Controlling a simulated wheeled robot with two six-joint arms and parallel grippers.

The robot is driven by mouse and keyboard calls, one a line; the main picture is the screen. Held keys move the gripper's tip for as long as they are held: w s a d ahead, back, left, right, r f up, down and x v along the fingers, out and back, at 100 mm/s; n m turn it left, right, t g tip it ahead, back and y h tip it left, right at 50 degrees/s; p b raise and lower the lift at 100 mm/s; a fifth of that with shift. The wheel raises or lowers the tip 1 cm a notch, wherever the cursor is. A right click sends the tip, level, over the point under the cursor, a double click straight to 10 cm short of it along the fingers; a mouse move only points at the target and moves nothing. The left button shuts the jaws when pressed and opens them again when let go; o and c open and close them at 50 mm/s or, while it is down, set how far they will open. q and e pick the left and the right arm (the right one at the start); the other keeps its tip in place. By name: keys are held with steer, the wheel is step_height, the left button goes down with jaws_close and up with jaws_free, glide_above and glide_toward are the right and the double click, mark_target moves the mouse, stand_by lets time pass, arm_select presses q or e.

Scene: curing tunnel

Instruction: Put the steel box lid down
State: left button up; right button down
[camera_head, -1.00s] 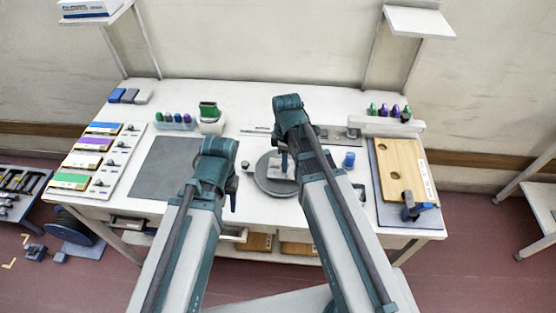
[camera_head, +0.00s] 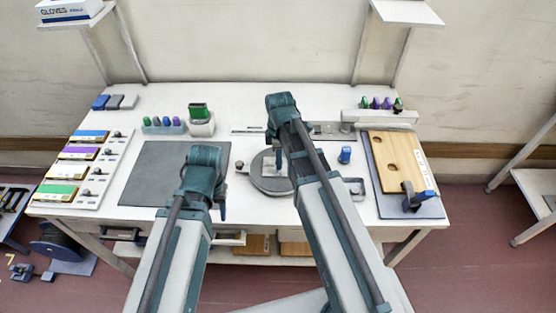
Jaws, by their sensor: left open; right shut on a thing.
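My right gripper (camera_head: 279,160) points down over the round grey plate (camera_head: 262,184) at the middle of the bench. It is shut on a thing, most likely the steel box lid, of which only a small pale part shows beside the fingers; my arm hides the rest. I cannot tell whether it touches the plate. My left gripper (camera_head: 222,210) is open and empty, above the bench's front edge, right of the dark grey mat (camera_head: 160,175).
A flat metal piece (camera_head: 332,129) lies behind my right arm. A wooden board (camera_head: 391,150) with a blue clamp is at the right. Colored boxes (camera_head: 80,153) line the left. The dark mat is bare.

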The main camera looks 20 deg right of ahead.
steer(key=shift+f, duration=0.2)
steer(key=c, duration=0.6)
jaws_free()
steer(key=shift+c, duration=0.2)
steer(key=shift+r, duration=0.15)
step_height(320, 180, up, 12)
steer(key=p, duration=1.2)
steer(key=s+a+m+h, duration=0.1)
steer(key=s+a+m, duration=0.9)
steer(key=s, duration=0.4)
steer(key=shift+s+a+m, duration=0.15)
steer(key=shift+a+m, duration=0.15)
steer(key=shift+m, duration=0.2)
steer(key=shift+r, duration=0.1)
step_height(320, 180, down, 5)
steer(key=b, duration=0.5)
